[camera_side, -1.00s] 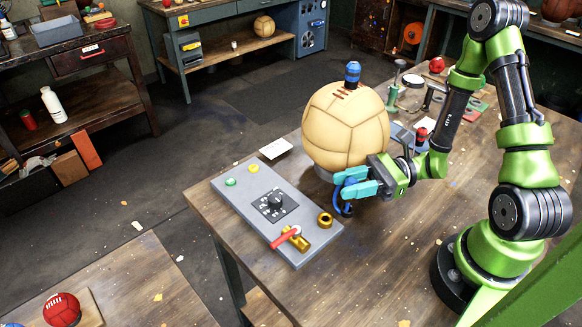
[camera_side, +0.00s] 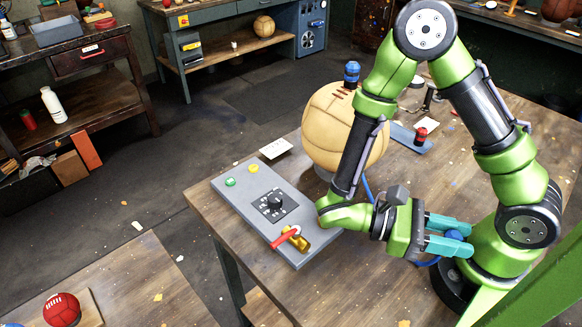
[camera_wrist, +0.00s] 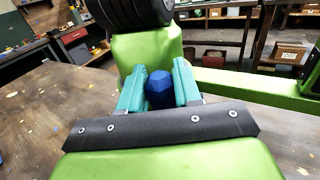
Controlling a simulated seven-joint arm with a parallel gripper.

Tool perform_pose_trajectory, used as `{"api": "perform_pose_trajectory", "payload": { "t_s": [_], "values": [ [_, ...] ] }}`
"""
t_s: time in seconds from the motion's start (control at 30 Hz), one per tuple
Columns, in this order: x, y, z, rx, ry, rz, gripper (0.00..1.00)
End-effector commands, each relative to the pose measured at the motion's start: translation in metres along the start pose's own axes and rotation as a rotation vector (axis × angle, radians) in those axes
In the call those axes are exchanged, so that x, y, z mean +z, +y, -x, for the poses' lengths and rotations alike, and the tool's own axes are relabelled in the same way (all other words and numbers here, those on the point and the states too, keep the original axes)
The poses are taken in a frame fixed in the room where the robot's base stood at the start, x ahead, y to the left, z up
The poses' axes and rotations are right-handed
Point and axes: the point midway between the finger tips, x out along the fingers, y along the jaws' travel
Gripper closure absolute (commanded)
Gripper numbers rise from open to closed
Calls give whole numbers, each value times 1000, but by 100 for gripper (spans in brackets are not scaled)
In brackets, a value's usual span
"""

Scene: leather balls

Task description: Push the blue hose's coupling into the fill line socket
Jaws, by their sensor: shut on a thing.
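The blue hose's coupling (camera_side: 453,236) is between the teal fingers of my gripper (camera_side: 450,234), near my arm's base at the right of the table. In the wrist view the blue coupling (camera_wrist: 159,90) sits between both fingers of my gripper (camera_wrist: 159,88). A piece of blue hose (camera_side: 368,190) shows below the ball, and another bit hangs below the fingers. The grey panel (camera_side: 240,206) lies left of my gripper. The gripper is well away from the panel.
A large tan leather ball (camera_side: 322,125) with a blue-and-black fitting (camera_side: 351,73) on top stands behind the panel. A brass valve with a red lever (camera_side: 285,238) is on the panel. A blue tray (camera_side: 405,138) lies behind my arm. The table front is clear.

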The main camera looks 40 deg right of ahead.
Motion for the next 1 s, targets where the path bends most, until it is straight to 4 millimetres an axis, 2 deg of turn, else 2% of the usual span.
{"api": "perform_pose_trajectory", "payload": {
  "t_s": [0.13,0.23,0.37,0.43,0.57,0.7,0.83,1.0],
  "values": [
    [-1,41,9,378,0,-4,100],
    [1,70,26,652,1,-5,100],
    [7,100,66,1041,0,-5,100],
    [11,107,94,1254,1,-3,100],
    [18,104,148,1609,2,-4,100],
    [22,85,193,1888,2,-3,100],
    [24,68,215,2036,3,-3,100],
    [21,60,224,2101,2,-3,100]
  ]
}}
